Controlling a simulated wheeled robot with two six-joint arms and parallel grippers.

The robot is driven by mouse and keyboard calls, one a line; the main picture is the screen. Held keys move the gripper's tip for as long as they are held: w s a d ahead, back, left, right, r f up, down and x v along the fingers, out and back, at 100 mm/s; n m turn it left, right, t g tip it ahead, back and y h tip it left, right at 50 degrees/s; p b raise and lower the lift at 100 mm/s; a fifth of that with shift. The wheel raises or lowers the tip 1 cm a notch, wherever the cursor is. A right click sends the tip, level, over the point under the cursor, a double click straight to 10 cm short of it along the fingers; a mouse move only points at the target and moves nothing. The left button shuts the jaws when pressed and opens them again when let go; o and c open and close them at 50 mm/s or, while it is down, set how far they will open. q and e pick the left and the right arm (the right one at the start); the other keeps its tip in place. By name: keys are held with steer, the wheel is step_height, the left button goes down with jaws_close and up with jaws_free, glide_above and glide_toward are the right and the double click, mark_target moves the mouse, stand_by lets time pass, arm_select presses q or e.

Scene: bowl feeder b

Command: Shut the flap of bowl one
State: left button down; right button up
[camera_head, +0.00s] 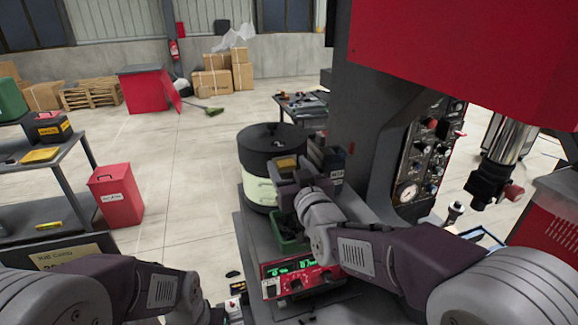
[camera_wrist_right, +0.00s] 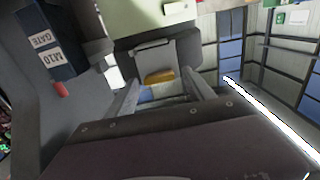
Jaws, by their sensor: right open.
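Bowl one seems to be the round feeder with a black top (camera_head: 268,137) and a pale green-white body (camera_head: 257,188) in the head view. Part of its pale side (camera_wrist_right: 168,12) shows at the top of the right wrist view. A grey flap-like plate (camera_wrist_right: 152,55) with an orange-yellow tab (camera_wrist_right: 159,77) lies just ahead of my right gripper (camera_wrist_right: 160,82). That gripper (camera_head: 290,178) is open at the bowl's front right side, its fingers either side of the tab's line. Contact cannot be told.
A dark box labelled M10 GATE (camera_wrist_right: 48,52) stands close beside my right gripper. A green bin (camera_head: 290,242) and a red control unit (camera_head: 300,276) sit below my right arm. The press column (camera_head: 357,120) rises to the right. Open floor lies left of the bowl.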

jaws_close()
steer(key=g+p, duration=0.1)
steer(key=p, duration=0.1)
steer(key=shift+w+a+r+p, duration=0.1)
steer(key=shift+w+r+p, duration=0.2)
steer(key=shift+r+p, duration=0.1)
steer(key=shift+f+g+h, duration=0.15)
steer(key=shift+g+h, duration=0.15)
steer(key=shift+f, duration=0.2)
jaws_free()
steer(key=b+v, duration=0.2)
steer(key=v, duration=0.7)
